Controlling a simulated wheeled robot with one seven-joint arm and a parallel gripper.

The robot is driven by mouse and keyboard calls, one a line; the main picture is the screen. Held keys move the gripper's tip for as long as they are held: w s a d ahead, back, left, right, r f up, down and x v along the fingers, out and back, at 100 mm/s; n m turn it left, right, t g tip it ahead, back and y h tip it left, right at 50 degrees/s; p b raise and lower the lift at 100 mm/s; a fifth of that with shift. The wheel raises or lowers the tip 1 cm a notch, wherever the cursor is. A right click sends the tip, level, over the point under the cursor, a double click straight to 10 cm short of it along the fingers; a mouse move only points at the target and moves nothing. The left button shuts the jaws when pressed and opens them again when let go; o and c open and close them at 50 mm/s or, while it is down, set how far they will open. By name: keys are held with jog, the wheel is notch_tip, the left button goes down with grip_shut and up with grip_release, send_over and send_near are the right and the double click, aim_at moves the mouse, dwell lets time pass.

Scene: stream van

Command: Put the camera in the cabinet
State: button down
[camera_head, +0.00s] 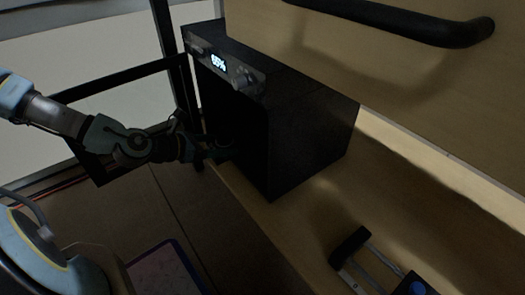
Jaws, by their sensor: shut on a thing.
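My gripper (198,152) is at the left side of a large black box, at the end of my arm reaching in from the left. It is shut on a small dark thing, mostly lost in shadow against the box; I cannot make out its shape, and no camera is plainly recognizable. A pale wooden panel with a black bar handle, seemingly the cabinet (350,45), fills the upper right. I cannot see inside it.
The black box (305,140) with a lit percentage display stands on a wooden surface (300,215). A black-and-metal item (365,262) lies at lower right. A dark metal frame (120,78) stands behind my arm. A dark-edged pad (160,275) lies at the bottom.

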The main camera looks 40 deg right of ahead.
jog(key=b, duration=0.6)
send_over(262, 154)
jog(key=shift+w+a+f+b, duration=0.1)
jog(key=shift+a+f+b, duration=0.1)
jog(key=shift+f+b, duration=0.7)
notch_tip(262, 154, down, 5)
jog(key=b, duration=0.3)
jog(key=shift+b, duration=0.3)
jog(key=shift+d+f+b, duration=0.15)
jog(key=shift+d+b, duration=0.05)
jog(key=shift+b, duration=0.2)
grip_release()
